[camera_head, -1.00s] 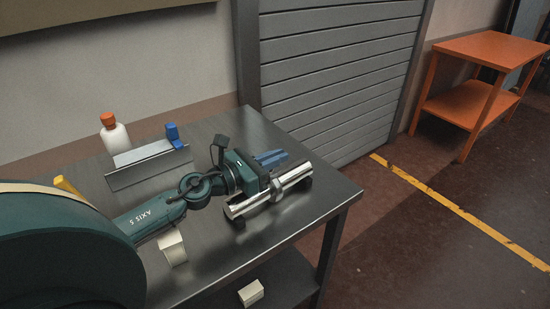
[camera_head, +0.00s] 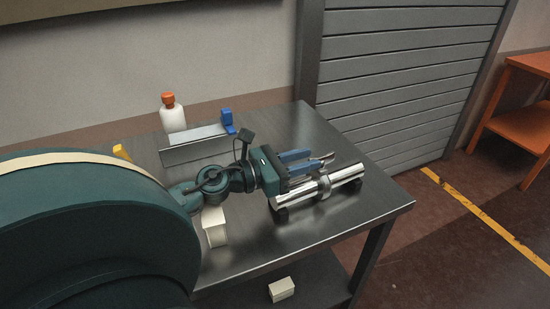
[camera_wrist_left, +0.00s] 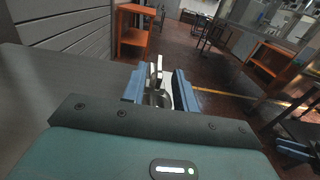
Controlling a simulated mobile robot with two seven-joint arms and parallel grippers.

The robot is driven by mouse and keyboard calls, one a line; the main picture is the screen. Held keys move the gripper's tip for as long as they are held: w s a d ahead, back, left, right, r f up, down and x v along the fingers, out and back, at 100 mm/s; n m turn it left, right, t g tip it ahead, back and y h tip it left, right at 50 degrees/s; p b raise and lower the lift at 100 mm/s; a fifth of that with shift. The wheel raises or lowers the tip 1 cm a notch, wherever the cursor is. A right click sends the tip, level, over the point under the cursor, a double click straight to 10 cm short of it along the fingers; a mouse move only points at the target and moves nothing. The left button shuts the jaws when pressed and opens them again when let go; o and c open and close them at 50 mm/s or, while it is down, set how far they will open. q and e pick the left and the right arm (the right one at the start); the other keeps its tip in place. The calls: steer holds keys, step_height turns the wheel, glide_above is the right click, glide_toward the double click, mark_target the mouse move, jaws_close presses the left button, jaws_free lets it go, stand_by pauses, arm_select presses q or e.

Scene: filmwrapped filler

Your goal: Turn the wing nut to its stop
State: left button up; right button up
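A shiny metal pipe (camera_head: 346,175) lies across black supports on the dark metal table (camera_head: 300,127), with a metal clamp collar (camera_head: 323,187) around its middle. The silver wing nut (camera_head: 326,158) shows just beyond my left gripper's fingertips, above and behind the pipe. My left gripper (camera_head: 308,160) has blue fingers, parted and pointing right. In the left wrist view, the wing nut (camera_wrist_left: 155,74) stands in the gap between the fingertips of my left gripper (camera_wrist_left: 158,88), its wings upright. The fingers appear clear of it; its lower part is partly hidden.
Behind my arm stand an angled metal plate (camera_head: 190,152), a blue clip-like piece (camera_head: 228,121) and a white bottle (camera_head: 173,118) with an orange cap. A cream block (camera_head: 214,227) sits in front of my wrist; another (camera_head: 282,289) lies on the lower shelf. The table's right end is clear.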

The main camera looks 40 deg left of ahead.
arm_select(q)
steer(key=b+v, duration=0.1)
steer(key=v, duration=0.6)
